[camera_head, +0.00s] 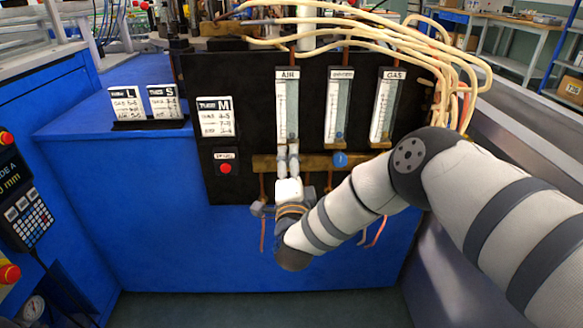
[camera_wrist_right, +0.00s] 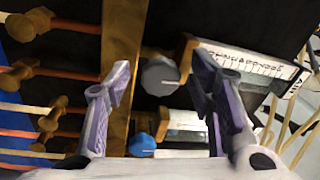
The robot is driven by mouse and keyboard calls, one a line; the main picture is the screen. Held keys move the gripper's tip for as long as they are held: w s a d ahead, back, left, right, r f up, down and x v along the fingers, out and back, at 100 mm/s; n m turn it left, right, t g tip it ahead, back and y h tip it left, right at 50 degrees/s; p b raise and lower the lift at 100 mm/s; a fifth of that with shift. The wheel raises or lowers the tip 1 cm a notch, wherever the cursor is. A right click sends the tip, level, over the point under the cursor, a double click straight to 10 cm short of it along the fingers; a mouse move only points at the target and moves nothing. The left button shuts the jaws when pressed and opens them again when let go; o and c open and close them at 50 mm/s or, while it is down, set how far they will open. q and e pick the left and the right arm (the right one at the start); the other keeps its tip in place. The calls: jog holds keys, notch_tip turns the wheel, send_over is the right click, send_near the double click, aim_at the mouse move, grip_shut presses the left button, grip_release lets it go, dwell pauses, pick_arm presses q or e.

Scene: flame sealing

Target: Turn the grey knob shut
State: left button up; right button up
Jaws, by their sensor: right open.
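The grey knob (camera_wrist_right: 160,76) shows in the right wrist view as a round disc with a short light mark at its right side. It sits on the brass bar (camera_wrist_right: 122,60) below a flowmeter. My right gripper (camera_wrist_right: 165,80) is open, with one finger on each side of the knob and visible gaps; I see no contact. In the head view my right gripper (camera_head: 287,155) is at the foot of the AIR flowmeter (camera_head: 287,105), and it hides the grey knob there. My left gripper is not in view.
A blue knob (camera_head: 340,160) sits close to the right on the same bar; it also shows in the wrist view (camera_wrist_right: 142,145). A GAS flowmeter (camera_head: 387,108) stands farther right. A red button (camera_head: 225,168) is on the black panel. Pale hoses (camera_head: 385,30) loop above.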

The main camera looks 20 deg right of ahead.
jog(key=v, duration=1.2)
